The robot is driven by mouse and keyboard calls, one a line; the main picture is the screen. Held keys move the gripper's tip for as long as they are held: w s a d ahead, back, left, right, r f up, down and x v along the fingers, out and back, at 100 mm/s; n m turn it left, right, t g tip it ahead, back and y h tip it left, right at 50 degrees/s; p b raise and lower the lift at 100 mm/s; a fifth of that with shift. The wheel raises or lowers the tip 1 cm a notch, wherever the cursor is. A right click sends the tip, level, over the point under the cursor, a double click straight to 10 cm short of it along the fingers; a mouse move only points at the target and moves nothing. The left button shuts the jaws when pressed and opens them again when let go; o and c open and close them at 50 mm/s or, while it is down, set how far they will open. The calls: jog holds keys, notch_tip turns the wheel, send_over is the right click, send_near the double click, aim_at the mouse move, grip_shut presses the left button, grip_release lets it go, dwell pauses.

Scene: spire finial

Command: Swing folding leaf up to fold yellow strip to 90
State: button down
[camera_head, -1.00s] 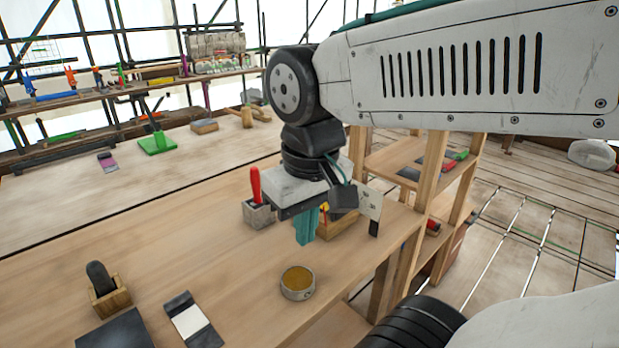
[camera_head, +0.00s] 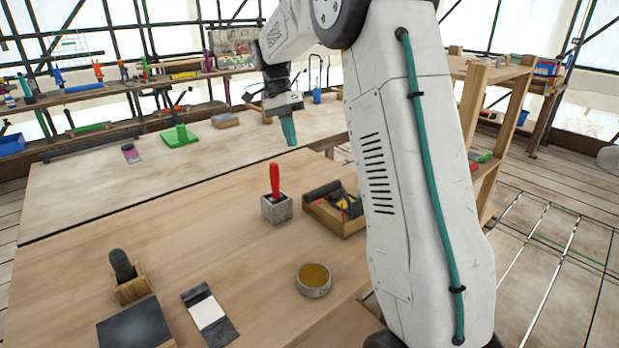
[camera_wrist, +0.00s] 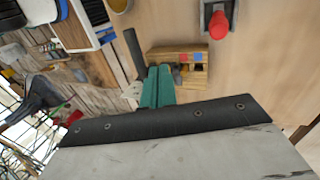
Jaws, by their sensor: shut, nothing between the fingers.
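My gripper (camera_head: 289,132) hangs with its teal fingers pointing down, near the right end of the far, pale workbench, and is empty. The wrist view shows the two teal fingers (camera_wrist: 157,88) side by side and shut. I cannot clearly pick out a folding leaf. I cannot identify the yellow strip for sure either; a small yellow bar (camera_head: 184,75) lies on the back shelf, far from the gripper. My arm's large white link hides part of the right side of the benches.
The near bench holds a red-handled tool in a grey block (camera_head: 276,208), a wooden tray (camera_head: 322,214), a round tin (camera_head: 313,284), a dark-and-white piece (camera_head: 210,315) and a wooden holder (camera_head: 130,290). A green tool (camera_head: 180,138) stands on the far bench. Much bench surface is clear.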

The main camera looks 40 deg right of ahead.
jog(key=s+f, duration=0.7)
jog(key=f, duration=0.2)
jog(key=shift+s+d+f, duration=0.15)
jog(key=shift+d+f, duration=0.15)
jog(key=shift+f, duration=0.05)
jog(key=shift+a, duration=0.1)
